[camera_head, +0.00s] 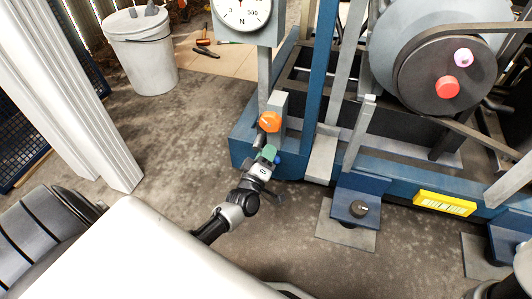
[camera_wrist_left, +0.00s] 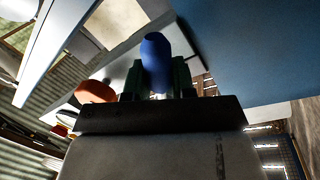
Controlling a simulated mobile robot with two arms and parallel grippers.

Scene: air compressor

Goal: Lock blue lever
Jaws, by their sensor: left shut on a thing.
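The blue lever (camera_wrist_left: 156,62) stands upright in the left wrist view, between the two green fingers of my left gripper (camera_wrist_left: 157,82). The gripper is shut on it. In the head view, my left gripper (camera_head: 268,154) is at the lower front of the blue compressor frame, and only a small bit of the blue lever (camera_head: 277,160) shows beside the fingers. The lever's base is hidden by the gripper. My right gripper is not in view.
An orange knob (camera_head: 270,122) sits just above the gripper on a grey box, close to the fingers. A dial gauge (camera_head: 242,10) is higher up. The compressor's wheel (camera_head: 445,75) and yellow label (camera_head: 445,204) are to the right. A white bucket (camera_head: 142,50) stands on the floor at back left.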

